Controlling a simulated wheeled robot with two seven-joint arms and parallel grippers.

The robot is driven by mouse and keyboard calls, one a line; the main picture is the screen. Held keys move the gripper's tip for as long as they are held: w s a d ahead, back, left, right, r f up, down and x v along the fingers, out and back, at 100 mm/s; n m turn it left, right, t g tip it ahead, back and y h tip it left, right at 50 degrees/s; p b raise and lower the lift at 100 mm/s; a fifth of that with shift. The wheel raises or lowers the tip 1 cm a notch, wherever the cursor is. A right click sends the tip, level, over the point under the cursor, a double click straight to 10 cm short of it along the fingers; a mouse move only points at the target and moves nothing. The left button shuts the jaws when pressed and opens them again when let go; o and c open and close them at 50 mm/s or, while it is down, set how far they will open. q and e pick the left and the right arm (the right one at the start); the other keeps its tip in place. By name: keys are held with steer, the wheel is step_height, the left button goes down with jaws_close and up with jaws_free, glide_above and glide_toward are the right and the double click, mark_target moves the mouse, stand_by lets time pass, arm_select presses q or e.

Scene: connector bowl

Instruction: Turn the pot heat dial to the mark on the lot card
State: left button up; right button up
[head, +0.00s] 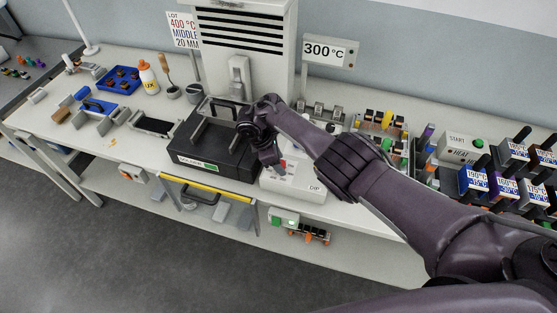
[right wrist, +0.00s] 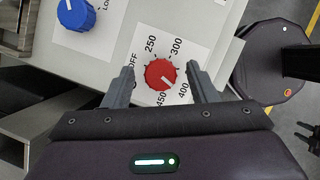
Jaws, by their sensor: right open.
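The lot card (head: 184,30) at the back reads 400 °C, middle, 20 mm. The pot heat dial is a round red knob (right wrist: 160,74) on a white face marked OFF, 250, 300, 400 and 450. A small pale line on the knob seems to point lower right, towards 400. My right gripper (right wrist: 161,84) is open, with one finger on each side of the knob and a visible gap at both. In the head view my right gripper (head: 277,160) is over the white DIP box (head: 300,186). My left gripper is out of view.
A blue knob (right wrist: 75,15) is beside the red one. A display (head: 330,50) reads 300 °C. A black tray unit (head: 215,155) stands left of the DIP box. Right of my arm are a START box (head: 462,147) and several labelled blocks (head: 475,183).

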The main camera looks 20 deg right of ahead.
steer(key=p+v, duration=0.1)
steer(key=v, duration=0.6)
steer(key=shift+r, duration=0.4)
steer(key=shift+a, duration=0.15)
